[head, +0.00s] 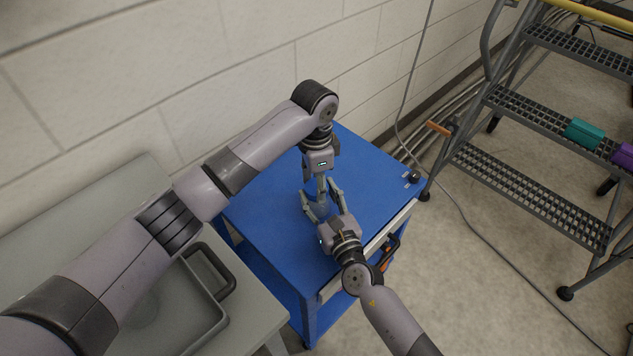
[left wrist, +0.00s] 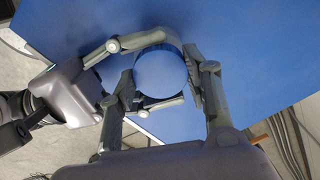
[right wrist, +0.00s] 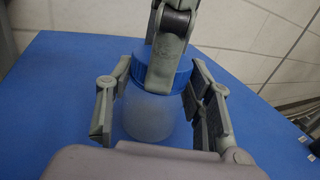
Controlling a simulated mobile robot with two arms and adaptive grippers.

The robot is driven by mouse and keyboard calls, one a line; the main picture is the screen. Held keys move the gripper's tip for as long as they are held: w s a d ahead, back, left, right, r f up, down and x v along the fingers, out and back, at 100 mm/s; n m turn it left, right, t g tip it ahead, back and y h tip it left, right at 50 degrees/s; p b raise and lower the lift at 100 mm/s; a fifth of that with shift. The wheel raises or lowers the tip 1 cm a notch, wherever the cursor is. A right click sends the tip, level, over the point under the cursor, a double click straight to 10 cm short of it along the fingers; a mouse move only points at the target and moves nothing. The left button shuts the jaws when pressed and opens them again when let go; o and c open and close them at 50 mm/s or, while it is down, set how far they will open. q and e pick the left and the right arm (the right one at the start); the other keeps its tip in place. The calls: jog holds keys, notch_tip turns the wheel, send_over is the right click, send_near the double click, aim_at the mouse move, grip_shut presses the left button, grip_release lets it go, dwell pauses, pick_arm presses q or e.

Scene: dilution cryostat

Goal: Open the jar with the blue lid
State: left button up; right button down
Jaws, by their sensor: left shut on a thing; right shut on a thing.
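The jar (right wrist: 150,117) stands on the blue cart top, with a frosted translucent body and a ribbed blue lid (right wrist: 177,79). In the left wrist view the lid (left wrist: 160,75) shows from above as a round blue disc. My left gripper (head: 318,190) comes down from above and is shut on the lid, one finger on each side. My right gripper (head: 322,208) reaches in low from the front and is shut on the jar's body; its fingers (right wrist: 157,112) flank the body in the right wrist view. The jar is upright. In the head view the grippers mostly hide it.
The blue cart (head: 262,205) has bare top around the jar and a small black knob-like item (head: 413,177) at its right corner. A grey table with a tray (head: 205,310) adjoins at left. A block wall stands behind; a metal step ladder (head: 520,190) is at right.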

pick_arm(q)
jog(key=n, duration=0.3)
jog(key=o, duration=1.3)
